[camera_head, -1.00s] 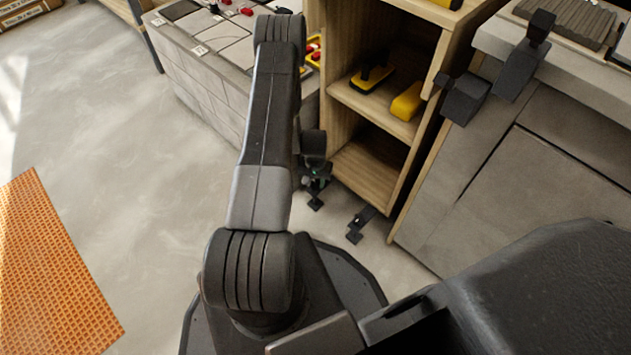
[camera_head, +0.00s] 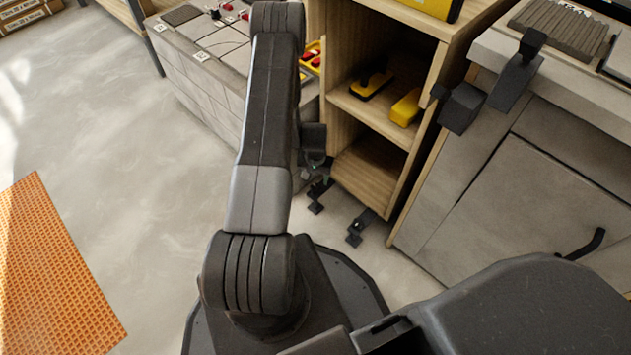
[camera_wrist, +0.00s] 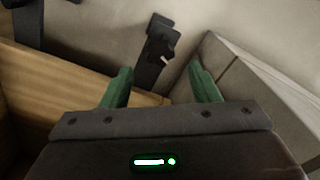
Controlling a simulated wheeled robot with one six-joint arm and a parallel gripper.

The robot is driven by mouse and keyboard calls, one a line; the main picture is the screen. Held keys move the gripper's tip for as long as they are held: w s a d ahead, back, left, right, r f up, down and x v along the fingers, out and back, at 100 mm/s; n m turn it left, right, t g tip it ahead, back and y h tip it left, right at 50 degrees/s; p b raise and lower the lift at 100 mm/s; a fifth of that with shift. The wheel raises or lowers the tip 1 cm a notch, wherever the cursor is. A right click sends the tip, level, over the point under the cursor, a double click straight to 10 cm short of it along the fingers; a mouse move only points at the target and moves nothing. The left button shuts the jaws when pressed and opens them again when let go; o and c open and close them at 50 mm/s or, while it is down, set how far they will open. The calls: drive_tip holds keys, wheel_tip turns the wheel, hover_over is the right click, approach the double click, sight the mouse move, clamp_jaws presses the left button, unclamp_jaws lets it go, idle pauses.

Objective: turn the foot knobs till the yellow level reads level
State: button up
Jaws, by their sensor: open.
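My gripper (camera_wrist: 162,88) is open and empty, its two green fingers apart in the wrist view. It shows only in part beside my arm in the head view (camera_head: 317,172). A black foot with a knob (camera_wrist: 155,52) stands on the pale floor beyond the fingertips, in line with the gap between them and apart from them. Another black foot (camera_wrist: 28,14) is at the top left. In the head view, black feet (camera_head: 356,228) stand on the floor by the wooden shelf unit. No level vial or reading can be made out; a yellow object (camera_head: 440,8) is cut off at the top edge.
The open wooden shelf unit (camera_head: 428,100) holds a yellow float (camera_head: 371,84) and a yellow block (camera_head: 405,107). A grey cabinet (camera_head: 500,190) stands close on the right. A tiled bench (camera_head: 205,85) is behind my arm. Open floor lies left, with an orange mat (camera_head: 50,275).

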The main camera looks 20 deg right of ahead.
sight(316, 187)
wheel_tip(316, 187, up, 9)
drive_tip(key=p, duration=0.2)
drive_tip(key=shift+f, duration=0.2)
drive_tip(key=shift+f, duration=0.1)
wheel_tip(316, 187, down, 14)
drive_tip(key=b, duration=0.4)
drive_tip(key=shift+b, duration=0.3)
drive_tip(key=shift+r, duration=0.2)
